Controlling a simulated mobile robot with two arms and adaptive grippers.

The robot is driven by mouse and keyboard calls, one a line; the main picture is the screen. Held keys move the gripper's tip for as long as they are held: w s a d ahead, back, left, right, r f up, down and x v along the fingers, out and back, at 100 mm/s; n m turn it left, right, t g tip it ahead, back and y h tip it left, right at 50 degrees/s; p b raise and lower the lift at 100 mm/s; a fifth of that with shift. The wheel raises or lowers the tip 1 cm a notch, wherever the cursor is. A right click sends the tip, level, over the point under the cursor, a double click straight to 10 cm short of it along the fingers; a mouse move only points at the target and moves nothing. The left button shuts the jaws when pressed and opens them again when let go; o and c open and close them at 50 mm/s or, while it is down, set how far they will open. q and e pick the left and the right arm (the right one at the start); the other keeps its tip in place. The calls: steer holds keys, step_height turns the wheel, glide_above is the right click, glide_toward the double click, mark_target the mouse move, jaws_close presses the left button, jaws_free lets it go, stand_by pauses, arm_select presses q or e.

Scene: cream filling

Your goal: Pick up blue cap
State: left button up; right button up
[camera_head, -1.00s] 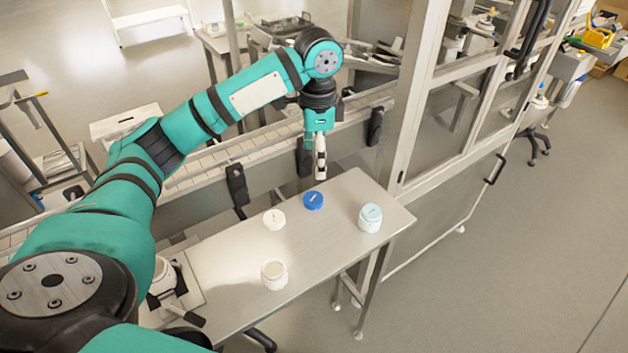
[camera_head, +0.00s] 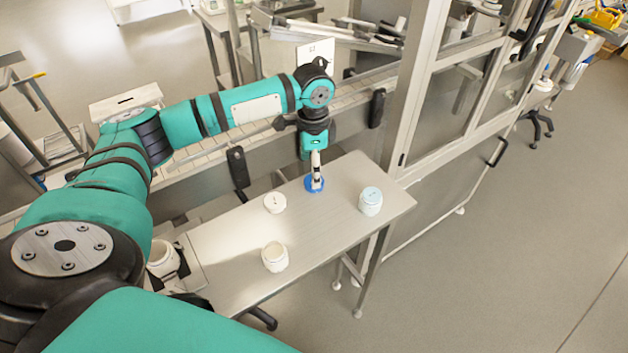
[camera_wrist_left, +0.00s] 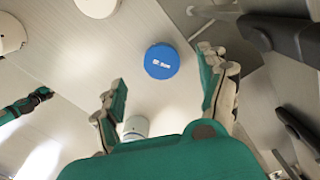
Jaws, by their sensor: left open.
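The blue cap (camera_head: 308,184) lies flat on the metal table (camera_head: 235,250), near its back edge. My left gripper (camera_head: 316,184) points down right over the cap and partly hides it in the head view. In the left wrist view the whole cap (camera_wrist_left: 162,62) shows as a round blue disc with white lettering. It lies between the spread fingers of my left gripper (camera_wrist_left: 163,68) as seen from the wrist. The gripper is open and empty; I cannot tell whether the fingers touch the cap.
A white cap (camera_head: 275,202) lies left of the blue cap. A white jar (camera_head: 275,256) stands nearer the front, and a jar with a pale blue top (camera_head: 370,201) stands to the right. A conveyor (camera_head: 215,145) runs behind the table. The table centre is clear.

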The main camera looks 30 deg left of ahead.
arm_select(q)
step_height(320, 180, down, 5)
steer(key=shift+w+r+p, duration=0.1)
steer(key=shift+r+p, duration=0.1)
steer(key=shift+p, duration=0.15)
steer(key=c, duration=0.9)
